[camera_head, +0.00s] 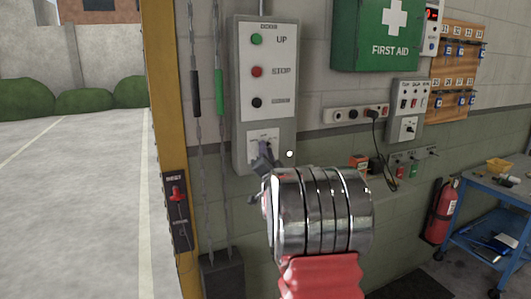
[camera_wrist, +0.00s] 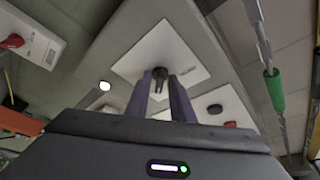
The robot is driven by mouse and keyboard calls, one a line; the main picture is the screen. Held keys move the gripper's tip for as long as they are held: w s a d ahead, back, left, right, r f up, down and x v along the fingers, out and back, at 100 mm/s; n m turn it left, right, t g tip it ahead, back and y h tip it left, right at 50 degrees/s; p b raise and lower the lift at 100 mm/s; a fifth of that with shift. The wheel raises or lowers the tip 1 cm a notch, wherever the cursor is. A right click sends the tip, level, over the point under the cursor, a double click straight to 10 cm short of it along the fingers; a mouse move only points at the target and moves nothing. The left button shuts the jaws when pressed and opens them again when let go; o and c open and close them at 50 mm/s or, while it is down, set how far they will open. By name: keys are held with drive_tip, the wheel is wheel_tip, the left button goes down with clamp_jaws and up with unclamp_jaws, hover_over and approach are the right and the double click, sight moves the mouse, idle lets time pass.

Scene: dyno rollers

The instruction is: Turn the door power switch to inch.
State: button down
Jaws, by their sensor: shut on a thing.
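The grey door control box (camera_head: 239,90) hangs on the wall, with a green UP button (camera_head: 256,39), a red STOP button (camera_head: 256,71) and a black button (camera_head: 256,102). The door power switch is at the box's lower end, on a white plate (camera_head: 254,136). My gripper (camera_head: 264,155) reaches this plate from below right and hides most of the knob. In the wrist view, my gripper (camera_wrist: 161,96) has both fingers on the dark knob (camera_wrist: 160,73) at the middle of the white plate (camera_wrist: 186,58). The switch's labels are too small or hidden to read.
A red-handled switch on a dark panel (camera_head: 177,212) is at lower left, beside hanging chains with black and green grips (camera_head: 219,92). Right are a socket strip (camera_head: 345,114), another switch box (camera_head: 419,96), a fire extinguisher (camera_head: 440,212) and a blue cart (camera_head: 484,200).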

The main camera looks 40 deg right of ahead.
drive_tip(key=shift+d+n, duration=0.1)
drive_tip(key=shift+n, duration=0.4)
drive_tip(key=n+t+y, duration=0.1)
drive_tip(key=n+y, duration=0.3)
drive_tip(key=n, duration=0.5)
drive_tip(key=n+t+y, duration=0.1)
drive_tip(key=n+y, duration=0.3)
drive_tip(key=n, duration=0.5)
drive_tip(key=n+t+y, duration=0.1)
drive_tip(key=n+y, duration=0.3)
drive_tip(key=n, duration=0.5)
drive_tip(key=shift+s+d+t, duration=0.1)
drive_tip(key=shift+d+t, duration=0.2)
drive_tip(key=shift+d, duration=0.05)
